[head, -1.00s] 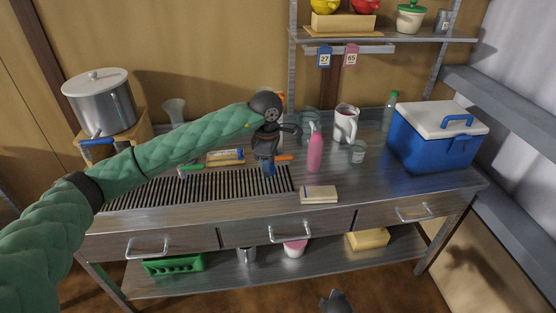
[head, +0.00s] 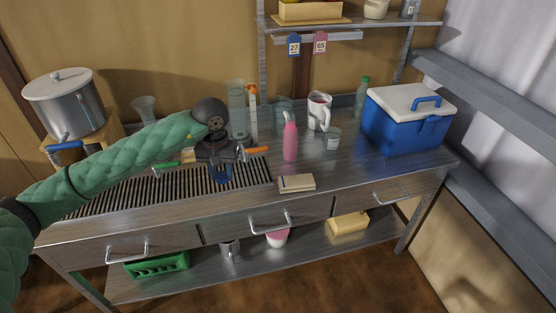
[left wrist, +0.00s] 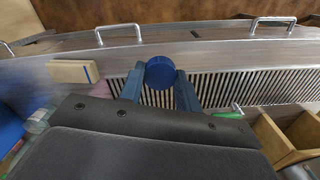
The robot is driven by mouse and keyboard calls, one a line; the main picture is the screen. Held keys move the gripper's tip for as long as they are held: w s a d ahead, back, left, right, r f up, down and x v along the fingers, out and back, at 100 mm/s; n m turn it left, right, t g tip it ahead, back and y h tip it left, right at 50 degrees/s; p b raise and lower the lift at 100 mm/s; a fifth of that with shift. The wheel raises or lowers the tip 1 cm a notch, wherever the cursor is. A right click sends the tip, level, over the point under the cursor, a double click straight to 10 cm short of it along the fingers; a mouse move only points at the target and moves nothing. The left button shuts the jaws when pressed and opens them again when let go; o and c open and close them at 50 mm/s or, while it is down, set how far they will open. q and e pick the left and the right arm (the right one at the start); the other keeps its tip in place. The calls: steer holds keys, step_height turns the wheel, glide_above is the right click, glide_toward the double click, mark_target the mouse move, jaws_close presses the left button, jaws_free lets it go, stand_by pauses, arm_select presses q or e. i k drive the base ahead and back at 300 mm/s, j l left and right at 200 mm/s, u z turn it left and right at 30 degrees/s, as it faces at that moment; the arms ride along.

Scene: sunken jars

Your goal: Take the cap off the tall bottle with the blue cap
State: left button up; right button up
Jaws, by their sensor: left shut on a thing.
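My left gripper (head: 220,174) points down over the slotted drain grate, its blue fingers shut on a round blue cap. The cap (left wrist: 160,72) shows face-on between the fingertips in the left wrist view; in the head view it is hard to tell from the fingers. No tall bottle shows beneath the fingers. A tall clear vessel (head: 236,105) stands upright behind the gripper with no cap visible on it; I cannot tell for sure whether it is the task's bottle. A slim bottle with an orange top (head: 252,115) stands beside it. My right gripper is out of view.
A pink bottle (head: 290,142), a white pitcher (head: 318,112), a small glass (head: 333,139) and a blue cooler (head: 405,125) stand to the right. An orange-handled tool (head: 255,150) lies near the gripper. The grate (head: 130,190) is mostly clear.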

mark_target(290, 133)
steer(key=i+j+z, duration=0.15)
steer(key=z, duration=0.2)
steer(key=i+j+z, duration=0.15)
steer(key=j+z, duration=0.25)
steer(key=i+j+z, duration=0.1)
steer(key=z, duration=0.25)
steer(key=j, duration=0.1)
